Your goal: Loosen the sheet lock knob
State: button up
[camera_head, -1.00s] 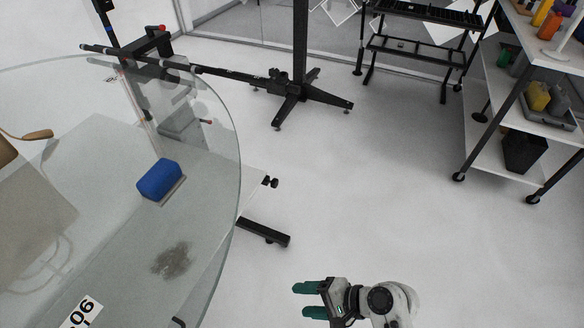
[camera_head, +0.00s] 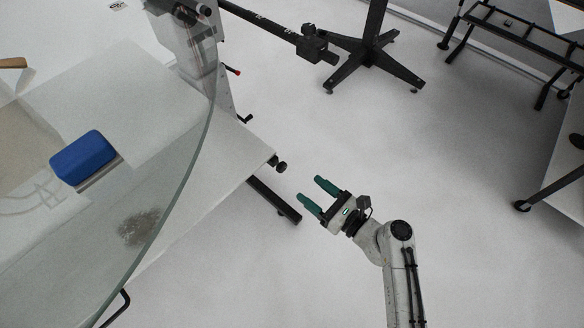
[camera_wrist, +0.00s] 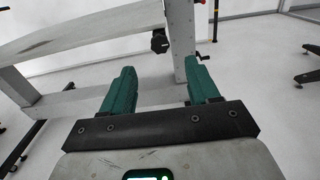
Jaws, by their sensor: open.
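A black knob (camera_head: 281,166) sticks out at the right corner of the white panel below the glass disc in the head view. In the wrist view the black knob (camera_wrist: 160,42) hangs under the edge of a pale beam, ahead of and between the fingers. My gripper (camera_head: 311,189) is open and empty, with green fingers pointing up and left toward the knob, a short gap away in the picture. In the wrist view my gripper (camera_wrist: 160,68) shows both fingers apart with nothing between them.
A black foot bar (camera_head: 274,200) lies below the knob. A red-tipped lever (camera_head: 233,71) and a black stand (camera_head: 371,55) are farther back. The floor right of my gripper is clear.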

aim_at(284, 169)
jog(key=b+x, duration=0.1)
jog(key=x, duration=0.8)
jog(key=c, duration=1)
